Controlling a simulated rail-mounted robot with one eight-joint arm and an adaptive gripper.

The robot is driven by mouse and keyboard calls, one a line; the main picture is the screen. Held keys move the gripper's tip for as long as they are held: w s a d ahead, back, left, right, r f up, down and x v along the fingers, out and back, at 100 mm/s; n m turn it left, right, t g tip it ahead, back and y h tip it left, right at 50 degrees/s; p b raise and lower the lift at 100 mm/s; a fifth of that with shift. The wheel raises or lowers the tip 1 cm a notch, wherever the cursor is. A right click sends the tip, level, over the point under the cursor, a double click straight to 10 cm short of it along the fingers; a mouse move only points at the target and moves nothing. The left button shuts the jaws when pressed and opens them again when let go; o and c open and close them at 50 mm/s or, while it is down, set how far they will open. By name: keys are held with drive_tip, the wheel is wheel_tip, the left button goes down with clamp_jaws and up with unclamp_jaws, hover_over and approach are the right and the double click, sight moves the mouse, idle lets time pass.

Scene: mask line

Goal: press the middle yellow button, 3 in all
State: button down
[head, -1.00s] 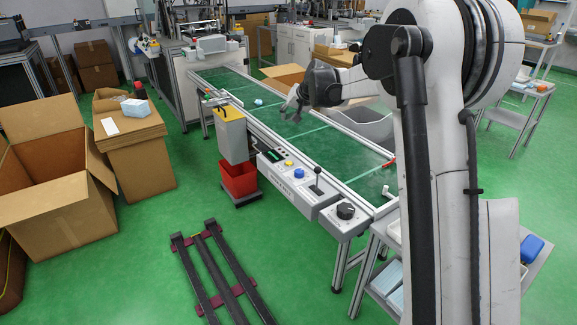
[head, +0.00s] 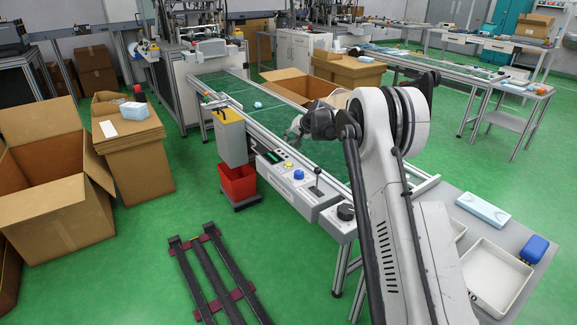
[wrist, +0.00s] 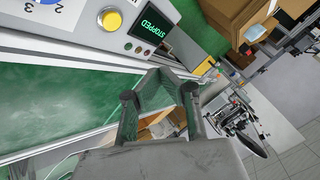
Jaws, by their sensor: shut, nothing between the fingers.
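The yellow button (head: 289,165) sits on the grey control panel (head: 305,190) along the conveyor's near side, between a blue button (head: 298,174) and a dark display. In the wrist view the yellow button (wrist: 110,19) is at the upper left, with the display (wrist: 152,27) reading "STOPPED" beside it. My gripper (head: 293,133) is over the green conveyor, behind the panel and apart from the button. In the wrist view my gripper (wrist: 165,88) is shut and empty; the button lies up and left of its fingers.
A black lever (head: 316,184) and a black knob (head: 345,212) stand on the panel, nearer than the buttons. A grey-yellow box (head: 230,135) is at the panel's far end, above a red bin (head: 238,182). A small light object (head: 258,105) lies on the belt (head: 225,85).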

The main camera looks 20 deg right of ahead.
sight(289, 164)
drive_tip(key=shift+f, duration=0.2)
drive_tip(key=shift+f+b, duration=2.1)
drive_tip(key=shift+f, duration=2.1)
drive_tip(key=shift+f, duration=0.1)
drive_tip(key=shift+f, duration=0.35)
drive_tip(key=shift+f+b, duration=0.4)
drive_tip(key=shift+b, duration=0.05)
drive_tip(key=shift+r, duration=0.1)
drive_tip(key=shift+r+p, duration=0.4)
drive_tip(key=shift+r, duration=0.45)
drive_tip(key=shift+r+p, duration=1.15)
drive_tip(key=shift+r, duration=1.25)
